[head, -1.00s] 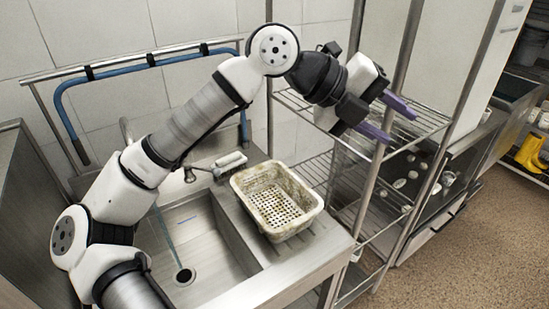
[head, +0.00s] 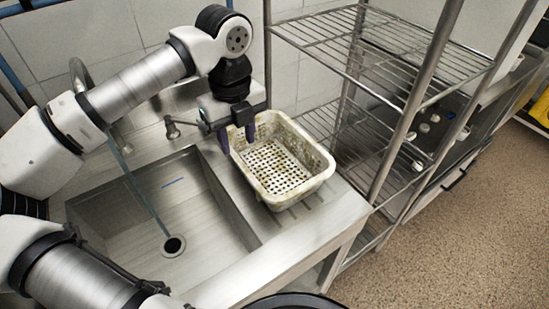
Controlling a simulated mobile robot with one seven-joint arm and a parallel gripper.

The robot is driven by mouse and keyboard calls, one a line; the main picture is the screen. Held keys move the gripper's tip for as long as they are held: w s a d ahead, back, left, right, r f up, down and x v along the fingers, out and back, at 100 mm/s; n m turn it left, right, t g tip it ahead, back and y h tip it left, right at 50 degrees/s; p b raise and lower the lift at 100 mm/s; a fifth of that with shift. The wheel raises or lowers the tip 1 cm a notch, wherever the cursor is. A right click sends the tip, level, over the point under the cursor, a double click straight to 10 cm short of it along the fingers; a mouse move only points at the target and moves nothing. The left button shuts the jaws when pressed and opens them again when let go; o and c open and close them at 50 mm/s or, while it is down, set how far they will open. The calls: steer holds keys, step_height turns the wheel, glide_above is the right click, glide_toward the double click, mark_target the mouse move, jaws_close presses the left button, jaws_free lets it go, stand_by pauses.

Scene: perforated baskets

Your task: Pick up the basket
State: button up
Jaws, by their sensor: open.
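A dirty, cream-coloured perforated basket (head: 312,178) stands upright on the metal drainboard to the right of the sink, in the head view. It is empty, with brownish stains on its walls and floor. My gripper (head: 236,138) points down at the basket's back left corner. Its purple fingers are open, one seen to the left of the basket's rim and one by the back left corner. I cannot tell whether the fingers touch the rim or straddle it.
The sink basin (head: 165,215) with its drain lies left of the basket. A tap (head: 172,127) stands behind the basin, close to my gripper. A wire shelf rack (head: 385,60) with upright posts stands close on the right. The brown floor (head: 455,240) is clear at the lower right.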

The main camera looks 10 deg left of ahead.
mark_target(242, 164)
steer(key=shift+w+f+p, duration=0.15)
steer(key=shift+f+p, duration=0.5)
steer(key=shift+f, duration=1.25)
steer(key=shift+w+f+p, duration=0.1)
steer(key=shift+f+p, duration=0.5)
steer(key=shift+f, duration=1.3)
jaws_close()
